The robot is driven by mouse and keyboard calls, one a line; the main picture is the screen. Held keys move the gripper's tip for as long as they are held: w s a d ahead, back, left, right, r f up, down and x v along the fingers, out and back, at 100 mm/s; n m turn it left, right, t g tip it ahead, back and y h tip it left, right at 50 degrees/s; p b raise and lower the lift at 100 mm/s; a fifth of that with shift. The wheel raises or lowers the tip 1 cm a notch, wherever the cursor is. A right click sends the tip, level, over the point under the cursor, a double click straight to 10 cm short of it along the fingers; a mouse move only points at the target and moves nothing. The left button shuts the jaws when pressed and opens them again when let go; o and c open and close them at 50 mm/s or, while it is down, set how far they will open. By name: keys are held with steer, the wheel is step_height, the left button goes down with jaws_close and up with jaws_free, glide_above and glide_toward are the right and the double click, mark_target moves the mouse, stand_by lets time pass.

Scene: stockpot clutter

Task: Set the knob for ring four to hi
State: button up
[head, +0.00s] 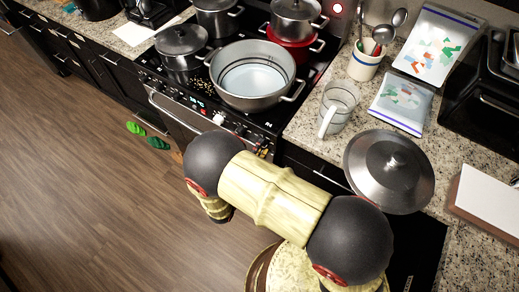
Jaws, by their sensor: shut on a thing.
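The black stove (258,120) stands at the upper middle, its front panel facing the lower left. Knobs (219,119) and small lit marks show along this panel. They are too small to read, and I cannot tell which knob is for ring four or where it points. My arm crosses the lower middle, with a black joint close to the right part of the stove front. My gripper's fingers do not show; the arm hides part of the stove's lower front.
A large open pot (252,75) sits on the front of the cooktop, with lidded pots behind and left. A clear measuring jug (338,105), a utensil crock (365,62) and a big metal lid (389,170) crowd the right counter. The wooden floor at left is mostly clear.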

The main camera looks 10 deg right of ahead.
steer(key=o, duration=1.1)
steer(key=shift+o, duration=0.3)
steer(key=f+v, duration=0.1)
steer(key=v, duration=1.1)
steer(key=shift+r, duration=0.4)
